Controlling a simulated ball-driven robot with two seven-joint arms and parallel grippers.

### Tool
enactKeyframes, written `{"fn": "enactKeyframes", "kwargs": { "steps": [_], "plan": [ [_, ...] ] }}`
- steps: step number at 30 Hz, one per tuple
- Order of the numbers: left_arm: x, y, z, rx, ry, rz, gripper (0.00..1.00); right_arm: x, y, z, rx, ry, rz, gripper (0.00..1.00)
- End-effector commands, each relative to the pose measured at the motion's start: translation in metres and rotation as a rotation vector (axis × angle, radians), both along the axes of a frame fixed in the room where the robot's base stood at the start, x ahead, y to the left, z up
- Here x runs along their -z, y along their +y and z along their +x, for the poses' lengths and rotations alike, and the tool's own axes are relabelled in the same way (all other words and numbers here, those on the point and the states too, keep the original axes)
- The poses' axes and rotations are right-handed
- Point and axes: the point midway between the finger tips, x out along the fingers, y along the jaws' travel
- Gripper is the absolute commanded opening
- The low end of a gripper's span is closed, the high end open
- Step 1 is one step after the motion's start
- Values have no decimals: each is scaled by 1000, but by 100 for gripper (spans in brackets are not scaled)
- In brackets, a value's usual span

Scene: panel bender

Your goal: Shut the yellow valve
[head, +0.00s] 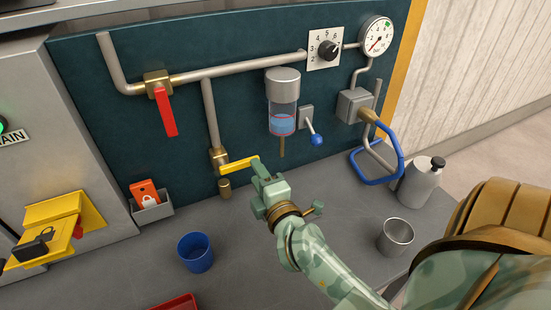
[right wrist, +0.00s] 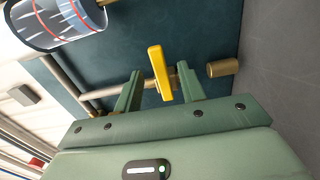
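The yellow valve has a brass body (head: 219,157) low on the vertical branch pipe. Its yellow handle (head: 236,166) sticks out to the right, roughly level and across that pipe. My right gripper (head: 258,171) is at the handle's free end. In the right wrist view the yellow handle (right wrist: 160,72) stands between the two fingers of my right gripper (right wrist: 160,84), with a gap on each side. The gripper is open, and its fingers do not appear to press the handle. My left gripper is in neither view.
A red-handled valve (head: 166,110) is at upper left. A blue cup (head: 195,252) and metal cup (head: 396,237) stand on the bench.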

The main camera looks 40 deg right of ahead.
Motion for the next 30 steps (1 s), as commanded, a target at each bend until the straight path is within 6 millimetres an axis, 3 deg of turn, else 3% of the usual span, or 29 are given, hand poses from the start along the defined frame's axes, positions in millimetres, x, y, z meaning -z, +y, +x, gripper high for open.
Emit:
{"fn": "enactKeyframes", "kwargs": {
  "steps": [6,12,18,30],
  "plan": [
    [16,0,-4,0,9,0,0,5,15,-60,2,6,4,40],
    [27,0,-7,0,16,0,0,4,24,-94,1,5,3,40],
    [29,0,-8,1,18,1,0,1,27,-106,1,2,1,40],
    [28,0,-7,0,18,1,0,0,27,-105,0,1,1,40]
  ]
}}
